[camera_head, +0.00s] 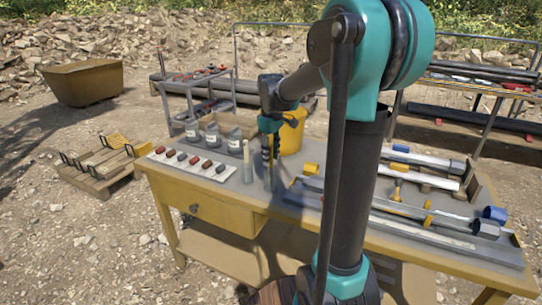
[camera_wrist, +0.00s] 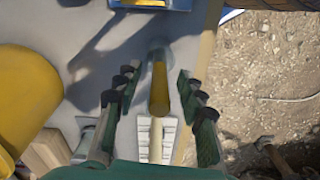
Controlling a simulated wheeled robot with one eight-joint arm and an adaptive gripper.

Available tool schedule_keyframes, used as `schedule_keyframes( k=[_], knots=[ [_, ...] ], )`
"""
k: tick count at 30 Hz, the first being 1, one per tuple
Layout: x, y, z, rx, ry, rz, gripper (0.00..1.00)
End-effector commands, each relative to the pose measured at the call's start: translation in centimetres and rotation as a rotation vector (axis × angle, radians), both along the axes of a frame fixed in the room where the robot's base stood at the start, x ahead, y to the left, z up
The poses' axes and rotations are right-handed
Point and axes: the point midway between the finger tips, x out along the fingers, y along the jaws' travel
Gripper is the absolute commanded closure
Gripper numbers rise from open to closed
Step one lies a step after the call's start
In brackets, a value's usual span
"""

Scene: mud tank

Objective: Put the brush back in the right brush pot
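My gripper (camera_head: 270,153) points down over the table. In the wrist view its two dark fingers (camera_wrist: 153,108) are spread, with a clear gap on either side of a yellow, rod-like brush handle (camera_wrist: 159,88). Below the gripper, in the head view, a slim upright thing (camera_head: 270,181) stands on the table, seemingly the brush in a pot; I cannot tell where brush and pot divide. Just left of it stands a second slim, pale pot-like cylinder (camera_head: 247,165). I cannot make it out in the wrist view. The fingers partly hide the upper part of the brush.
A white tray (camera_head: 182,172) with several dark and red pieces lies left. Labelled bottles (camera_head: 212,136) and a yellow bucket (camera_head: 291,135) stand behind. Tubes and a long rack (camera_head: 430,236) fill the table's right side. The table's front edge is close to the gripper.

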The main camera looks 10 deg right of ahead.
Motion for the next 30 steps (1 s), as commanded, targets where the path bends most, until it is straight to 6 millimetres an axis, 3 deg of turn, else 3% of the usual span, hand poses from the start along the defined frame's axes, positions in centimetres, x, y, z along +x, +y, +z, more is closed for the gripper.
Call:
schedule_keyframes(
  k=[10,24,30],
  knots=[
    [0.0,0.0,1.1,0.000,0.000,0.000,0.61],
    [0.0,0.0,9.8,0.000,0.000,0.000,0.61],
    [0.0,0.0,11.7,0.000,0.000,0.000,0.61]
  ],
)
